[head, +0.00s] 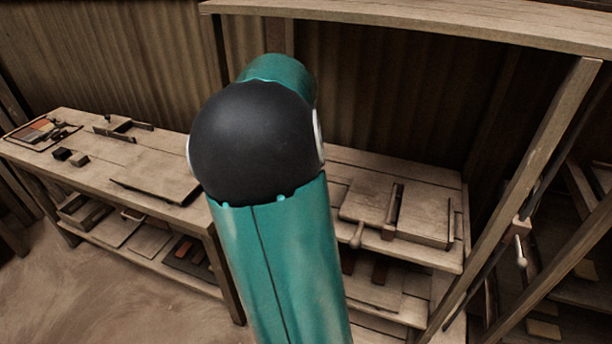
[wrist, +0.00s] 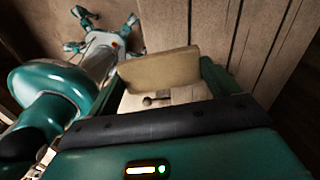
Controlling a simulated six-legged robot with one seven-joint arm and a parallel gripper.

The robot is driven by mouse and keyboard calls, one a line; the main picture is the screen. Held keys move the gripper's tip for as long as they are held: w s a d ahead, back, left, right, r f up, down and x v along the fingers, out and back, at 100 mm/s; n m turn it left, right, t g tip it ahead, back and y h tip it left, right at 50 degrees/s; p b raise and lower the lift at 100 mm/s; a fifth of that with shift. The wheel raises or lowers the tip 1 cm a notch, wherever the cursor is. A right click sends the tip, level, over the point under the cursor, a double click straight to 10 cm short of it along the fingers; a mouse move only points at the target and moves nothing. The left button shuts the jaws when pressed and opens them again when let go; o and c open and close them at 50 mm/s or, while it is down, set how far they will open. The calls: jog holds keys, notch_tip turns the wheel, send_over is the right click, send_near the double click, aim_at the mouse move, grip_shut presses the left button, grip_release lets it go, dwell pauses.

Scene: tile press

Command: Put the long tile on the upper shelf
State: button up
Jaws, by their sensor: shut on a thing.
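A pale tan, flat tile (wrist: 160,70), which I take to be the long tile, shows in the wrist view. The tile appears above a pale wooden surface; I cannot tell the gap. In the head view my arm hides the gripper and the tile. A wide wooden board (head: 430,26) runs along the top of the frame in the head view; I cannot tell if it is the upper shelf.
A workbench (head: 90,150) with small blocks and boards stands at the left, with a lower shelf. A bench with a wooden press (head: 425,215) and handle stands right of my arm. A slanted post (head: 515,200) and a rack (head: 580,285) are at the right.

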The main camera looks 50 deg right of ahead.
jog(key=shift+s+d+f+m, duration=0.1)
jog(key=shift+d+f+m, duration=0.4)
jog(key=shift+f, duration=0.05)
jog(key=shift+d+f, duration=0.2)
jog(key=w+f, duration=0.3)
jog(key=w, duration=0.1)
jog(key=w+d+f, duration=0.1)
jog(key=w+f, duration=0.1)
jog(key=w, duration=0.2)
jog(key=w+d+f, duration=0.1)
jog(key=w+f, duration=0.2)
jog(key=w, duration=0.1)
jog(key=shift+w+f, duration=0.3)
jog(key=shift+w, duration=0.05)
jog(key=shift+w+d+f, duration=0.1)
jog(key=shift+w+f, duration=0.1)
jog(key=shift+f, duration=0.05)
jog(key=shift+w+f, duration=0.15)
jog(key=shift+f, duration=0.75)
jog(key=shift+w+f, duration=0.1)
jog(key=shift+f, duration=0.8)
jog(key=shift+f, duration=0.2)
jog(key=o, duration=0.9)
jog(key=shift+c, duration=0.2)
